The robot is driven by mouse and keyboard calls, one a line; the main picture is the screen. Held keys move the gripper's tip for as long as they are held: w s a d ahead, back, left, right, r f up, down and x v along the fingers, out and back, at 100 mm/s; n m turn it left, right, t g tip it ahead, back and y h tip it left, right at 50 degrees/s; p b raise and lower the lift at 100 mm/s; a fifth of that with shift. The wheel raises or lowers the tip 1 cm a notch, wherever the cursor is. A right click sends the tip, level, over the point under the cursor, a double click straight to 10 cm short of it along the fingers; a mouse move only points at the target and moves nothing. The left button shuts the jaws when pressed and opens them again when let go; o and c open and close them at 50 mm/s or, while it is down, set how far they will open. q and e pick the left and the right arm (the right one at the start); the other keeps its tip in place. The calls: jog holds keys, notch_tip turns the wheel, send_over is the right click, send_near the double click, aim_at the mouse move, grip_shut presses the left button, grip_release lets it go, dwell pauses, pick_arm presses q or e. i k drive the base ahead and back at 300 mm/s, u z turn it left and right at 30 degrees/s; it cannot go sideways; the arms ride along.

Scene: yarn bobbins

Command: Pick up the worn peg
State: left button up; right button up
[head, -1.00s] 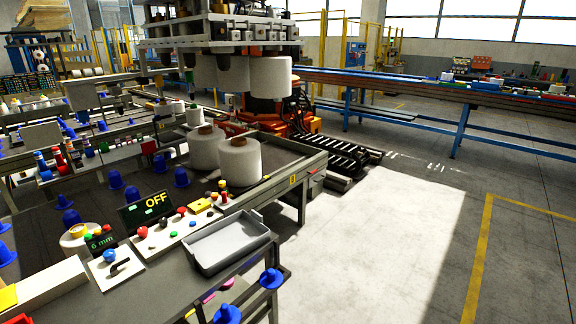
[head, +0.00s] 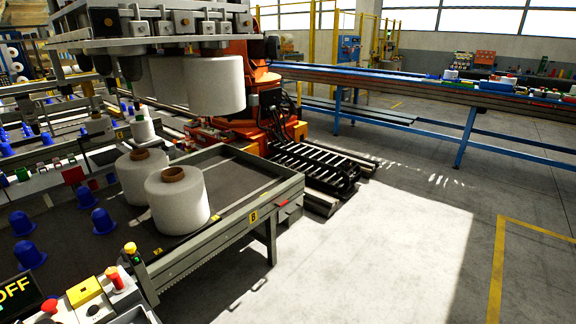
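Several blue pegs stand on the dark bed of the bobbin line at the left of the head view: one nearer the middle (head: 103,221), one behind it (head: 86,197), one at the left (head: 22,223) and one lower left (head: 27,255). They look alike at this size, and I cannot tell which peg is worn. Neither of my grippers is in view.
Two white bobbins (head: 178,202) stand on the line's bed (head: 230,172). More bobbins (head: 215,85) hang from an overhead head by an orange machine (head: 264,75). An OFF display (head: 14,293) is lower left. The floor (head: 370,255) at right is clear.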

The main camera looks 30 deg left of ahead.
aim_at(124, 260)
jog(key=z, duration=0.05)
jog(key=i, duration=1)
jog(key=u, duration=0.6)
jog(key=i, duration=0.65)
jog(key=u, duration=1.45)
jog(key=i, duration=0.85)
jog(key=u, duration=0.55)
jog(key=i, duration=0.95)
jog(key=u, duration=0.1)
